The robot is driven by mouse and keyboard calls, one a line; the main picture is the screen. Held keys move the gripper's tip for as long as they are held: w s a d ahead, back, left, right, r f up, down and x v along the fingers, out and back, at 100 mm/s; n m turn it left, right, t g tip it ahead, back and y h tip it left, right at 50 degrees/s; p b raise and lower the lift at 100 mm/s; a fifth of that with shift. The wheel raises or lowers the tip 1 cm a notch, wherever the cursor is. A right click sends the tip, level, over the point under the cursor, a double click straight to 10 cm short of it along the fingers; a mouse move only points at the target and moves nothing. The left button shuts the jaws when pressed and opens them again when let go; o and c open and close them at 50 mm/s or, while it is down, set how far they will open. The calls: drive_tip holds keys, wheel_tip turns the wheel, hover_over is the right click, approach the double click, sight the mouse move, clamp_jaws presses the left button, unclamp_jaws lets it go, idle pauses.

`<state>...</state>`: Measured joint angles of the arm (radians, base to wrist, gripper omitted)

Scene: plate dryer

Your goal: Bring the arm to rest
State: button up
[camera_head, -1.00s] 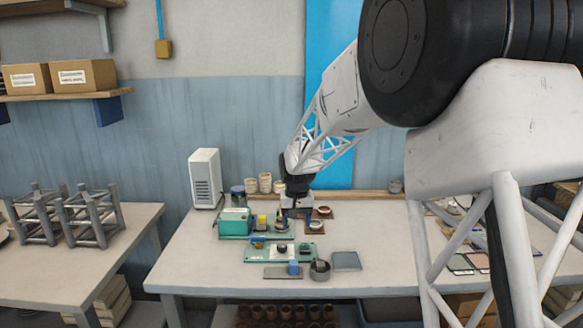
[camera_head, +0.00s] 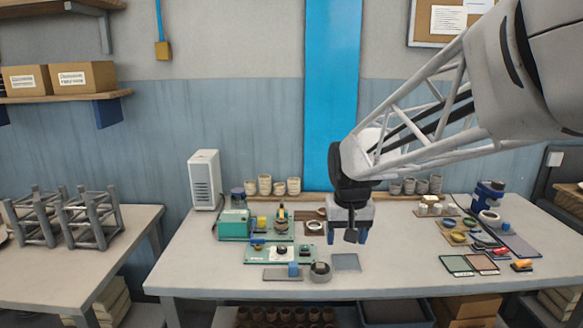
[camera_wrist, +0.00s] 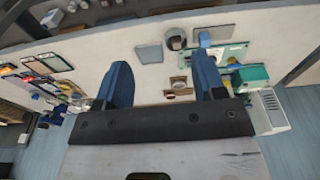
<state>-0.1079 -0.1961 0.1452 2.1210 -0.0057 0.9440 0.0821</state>
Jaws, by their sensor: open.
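My gripper (camera_head: 348,236) hangs above the middle of the workbench (camera_head: 390,265), pointing down, to the right of the green boards. In the wrist view its two blue fingers (camera_wrist: 163,85) are spread apart with nothing between them. A small brown coaster with a pale ring (camera_wrist: 178,88) shows beyond the gap between the fingers, on the bench surface. My gripper looks clear of the bench top and touches none of the items on it.
Green boards (camera_head: 280,254), a teal box (camera_head: 234,224) and a white upright unit (camera_head: 204,180) stand on the left. A grey square plate (camera_head: 346,262) lies near the front. Coloured parts and trays (camera_head: 457,265) fill the right. Cups (camera_head: 265,184) line the back.

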drive_tip(key=s+d+f, duration=0.1)
drive_tip(key=s+d, duration=0.2)
drive_tip(key=s, duration=1)
drive_tip(key=s+d+f+t, duration=0.1)
drive_tip(key=s+d, duration=0.2)
drive_tip(key=s, duration=1)
drive_tip(key=shift+d+f+m, duration=0.15)
drive_tip(key=shift+f+m, duration=0.1)
drive_tip(key=shift+m, duration=0.05)
